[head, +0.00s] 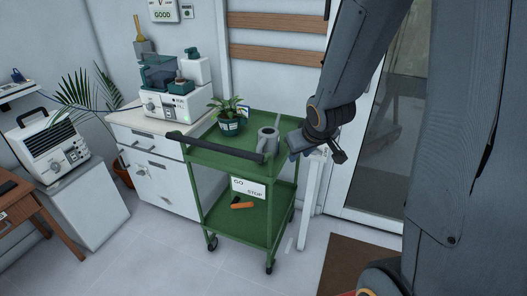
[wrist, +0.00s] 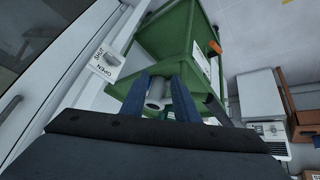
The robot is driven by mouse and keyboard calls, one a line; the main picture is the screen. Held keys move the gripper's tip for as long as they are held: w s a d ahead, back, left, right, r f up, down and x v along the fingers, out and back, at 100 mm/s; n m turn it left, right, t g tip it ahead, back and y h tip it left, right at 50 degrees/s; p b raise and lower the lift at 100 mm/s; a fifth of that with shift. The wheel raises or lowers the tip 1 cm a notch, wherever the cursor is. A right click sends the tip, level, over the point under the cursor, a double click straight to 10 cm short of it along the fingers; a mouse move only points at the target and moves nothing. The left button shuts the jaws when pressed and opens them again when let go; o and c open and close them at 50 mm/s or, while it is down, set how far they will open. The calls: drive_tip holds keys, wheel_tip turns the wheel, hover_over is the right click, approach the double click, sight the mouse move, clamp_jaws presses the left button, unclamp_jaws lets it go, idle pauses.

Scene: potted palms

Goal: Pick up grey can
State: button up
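The grey can (head: 268,140), with a spout or handle, stands upright on the top shelf of the green cart (head: 232,160), near its right end. My gripper (head: 292,146) is just to the right of the can in the head view, at about its height. In the wrist view the can (wrist: 156,96) shows between the two blue-grey fingers of my gripper (wrist: 160,88), which stand apart. The can's lower part is partly hidden there by the fingers and gripper body. I cannot tell whether a finger touches it.
A potted plant (head: 230,116) stands left of the can on the cart, and a dark handle bar (head: 215,146) runs along the cart's front. An orange tool (head: 242,205) lies on the lower shelf. A white cabinet (head: 160,165) stands left; a glass door is at right.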

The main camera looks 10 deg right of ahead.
sight(270, 138)
drive_tip(key=w+f+n+t+y+b, duration=0.2)
drive_tip(key=w+f+y+b, duration=0.1)
drive_tip(key=f+y+b, duration=0.1)
drive_tip(key=w+a+f+n+t+y+b, duration=0.1)
drive_tip(key=w+f+n+t+y+b, duration=0.1)
drive_tip(key=w+f+y+b, duration=0.2)
drive_tip(key=w+f+n+t+y+b, duration=0.2)
drive_tip(key=w+f+y+b, duration=0.2)
drive_tip(key=f+b, duration=0.1)
drive_tip(key=shift+w+a+n+y+b, duration=0.25)
drive_tip(key=shift+a+n+y+b, duration=0.05)
drive_tip(key=shift+b, duration=0.55)
drive_tip(key=shift+x, duration=3.8)
clamp_jaws()
